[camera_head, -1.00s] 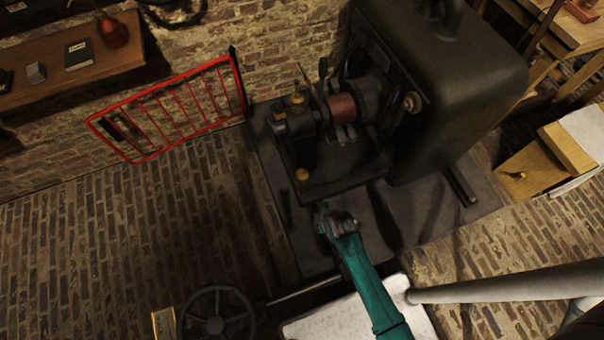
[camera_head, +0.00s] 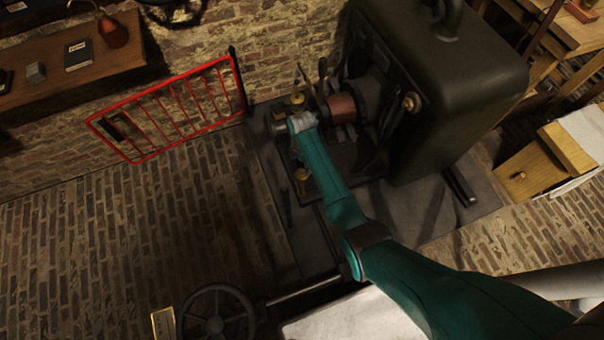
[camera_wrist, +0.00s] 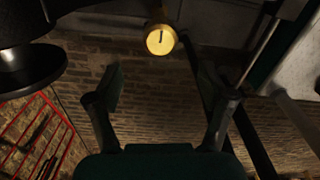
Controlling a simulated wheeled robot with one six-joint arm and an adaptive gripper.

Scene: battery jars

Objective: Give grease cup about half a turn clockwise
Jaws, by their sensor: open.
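In the wrist view a round brass grease cup (camera_wrist: 161,40) with a dark line on its face is at the top middle. My gripper (camera_wrist: 161,75) has its two dark fingers wide apart with nothing between them; the cup shows beyond the fingertips, apart from them. In the head view brass cups show on the machine: one by the bearing (camera_head: 297,98) and one lower on the front edge (camera_head: 301,175). I cannot tell for sure which of them the wrist view shows. My arm's end is over the bearing in the head view, and its fingers are hard to make out there.
The dark machine (camera_head: 455,95) stands at the back, with a copper-coloured rotor (camera_head: 342,107) beside my gripper. A red rail (camera_head: 165,108) stands to the left. A handwheel (camera_head: 215,314) is at the front. The brick floor (camera_head: 110,235) at left is clear.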

